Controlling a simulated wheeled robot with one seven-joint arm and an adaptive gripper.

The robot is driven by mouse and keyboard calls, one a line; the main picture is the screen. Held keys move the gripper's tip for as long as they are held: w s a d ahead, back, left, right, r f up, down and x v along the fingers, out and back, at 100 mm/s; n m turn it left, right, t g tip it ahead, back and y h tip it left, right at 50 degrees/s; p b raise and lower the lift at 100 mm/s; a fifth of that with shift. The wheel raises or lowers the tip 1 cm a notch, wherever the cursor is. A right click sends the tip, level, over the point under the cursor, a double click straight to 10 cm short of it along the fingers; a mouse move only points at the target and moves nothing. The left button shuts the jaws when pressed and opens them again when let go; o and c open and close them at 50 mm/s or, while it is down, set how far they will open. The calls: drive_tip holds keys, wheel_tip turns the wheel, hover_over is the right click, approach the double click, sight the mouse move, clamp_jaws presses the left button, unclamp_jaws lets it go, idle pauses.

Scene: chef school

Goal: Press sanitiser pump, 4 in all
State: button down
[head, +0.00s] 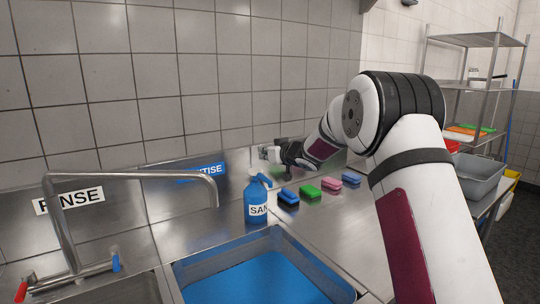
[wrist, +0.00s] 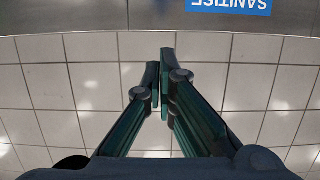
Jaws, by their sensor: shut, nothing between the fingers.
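The blue sanitiser bottle (head: 257,207), with a white "SAN" label and a blue pump head (head: 262,180), stands upright on the steel counter behind the blue-filled sink. My gripper (head: 284,154) is behind and to the right of the pump in the head view, apart from it, and small and dark there. In the wrist view my gripper (wrist: 162,62) is shut and empty, its fingers seen against wall tiles. The bottle does not show in the wrist view. The blue SANITISE sign (wrist: 229,5) shows there upside down; in the head view the sign (head: 200,172) is partly hidden by the tap.
Several coloured sponges, including a green one (head: 310,192), lie right of the bottle. A steel tap (head: 140,176) arches at left. The blue-filled sink (head: 262,280) is in front. A shelf rack (head: 478,40) and grey tub (head: 482,176) stand at right.

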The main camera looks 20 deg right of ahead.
sight(259, 171)
drive_tip(key=x, duration=0.3)
drive_tip(key=shift+w+f, duration=0.15)
drive_tip(key=shift+w, duration=0.05)
drive_tip(key=shift+w+a+f, duration=0.1)
drive_tip(key=shift+w+f, duration=0.05)
drive_tip(key=shift+f, duration=0.35)
drive_tip(key=shift+w+a+f, duration=0.1)
drive_tip(key=shift+w+f, duration=0.05)
drive_tip(key=shift+f, duration=1.35)
drive_tip(key=shift+f, duration=0.15)
